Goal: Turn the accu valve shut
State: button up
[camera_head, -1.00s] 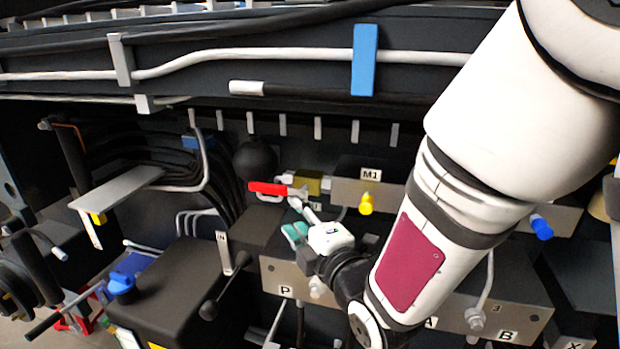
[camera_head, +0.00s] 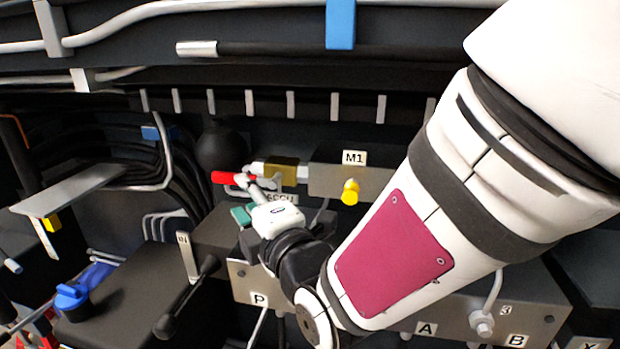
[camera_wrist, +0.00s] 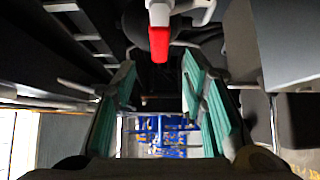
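The accu valve has a red-tipped lever handle (camera_head: 226,178) that points left in the head view, beside a brass valve body (camera_head: 282,172). The ACCU label (camera_head: 283,199) is just below it and partly covered by my gripper. My gripper (camera_head: 246,197) is just below and to the right of the red handle end. In the wrist view, my gripper (camera_wrist: 159,78) is open, with its two teal-padded fingers apart and nothing held. The red handle (camera_wrist: 159,42) appears at the upper middle, lined up with the gap between the fingers. I cannot tell whether a finger touches the lever.
A yellow cap (camera_head: 350,192) under the M1 label and a black sphere (camera_head: 221,148) are near the valve. A black lever (camera_head: 187,296) stands at lower left. A steel block (camera_head: 500,312) marked A and B lies below my arm. A grey block (camera_wrist: 287,45) is close on the right.

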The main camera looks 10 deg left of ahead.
aim_at(231, 180)
jog(key=x, duration=0.9)
jog(key=shift+s, duration=0.1)
grip_shut()
